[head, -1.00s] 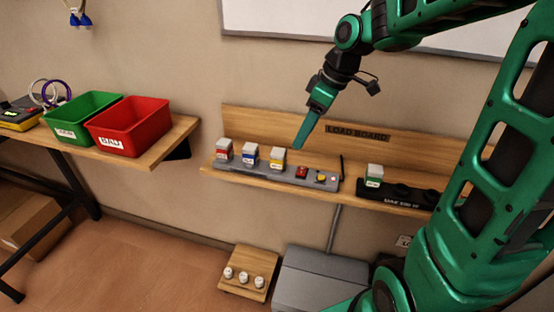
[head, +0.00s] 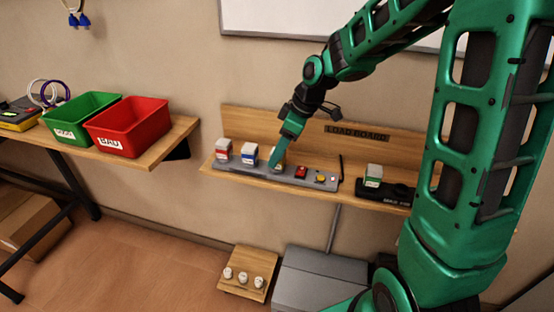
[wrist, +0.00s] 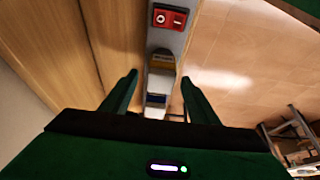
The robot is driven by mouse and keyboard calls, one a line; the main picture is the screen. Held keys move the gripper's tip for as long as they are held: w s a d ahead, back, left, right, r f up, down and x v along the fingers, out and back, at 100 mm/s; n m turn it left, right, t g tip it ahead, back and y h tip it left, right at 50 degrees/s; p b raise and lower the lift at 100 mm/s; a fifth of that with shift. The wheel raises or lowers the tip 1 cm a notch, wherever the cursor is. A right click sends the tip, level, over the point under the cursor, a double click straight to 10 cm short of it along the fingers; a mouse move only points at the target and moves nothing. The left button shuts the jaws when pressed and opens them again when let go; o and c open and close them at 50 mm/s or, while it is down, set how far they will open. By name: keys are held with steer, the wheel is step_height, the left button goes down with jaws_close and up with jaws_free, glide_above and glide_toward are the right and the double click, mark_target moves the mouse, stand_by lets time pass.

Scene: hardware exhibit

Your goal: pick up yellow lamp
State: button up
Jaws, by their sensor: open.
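The yellow lamp (wrist: 161,67), a small block with a pale top and a yellow band, is plugged into the grey strip (head: 240,170) on the wall shelf. In the head view my gripper (head: 275,164) comes down in front of it and hides most of it. In the wrist view my gripper (wrist: 160,77) is open, its fingertips on either side of the strip and lamp, with gaps showing on both sides. I cannot tell how far above the lamp the tips are.
A blue lamp (head: 249,154) and a red lamp (head: 223,150) stand left of it on the strip. A red switch (head: 301,172) is just right. A green lamp (head: 374,174) stands on a black strip. Green (head: 52,139) and red (head: 95,145) bins are on the left table.

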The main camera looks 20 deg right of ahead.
steer(key=shift+a+f, duration=0.2)
steer(key=shift+f, duration=0.35)
steer(key=c, duration=1.2)
steer(key=shift+o, duration=0.2)
steer(key=shift+r, duration=0.15)
step_height(320, 180, up, 4)
steer(key=shift+a+r, duration=0.1)
steer(key=shift+r, duration=0.05)
steer(key=s+a+r, duration=0.2)
steer(key=a+r, duration=0.4)
steer(key=a, duration=0.5)
steer(key=shift+r, duration=0.25)
steer(key=shift+a, duration=0.1)
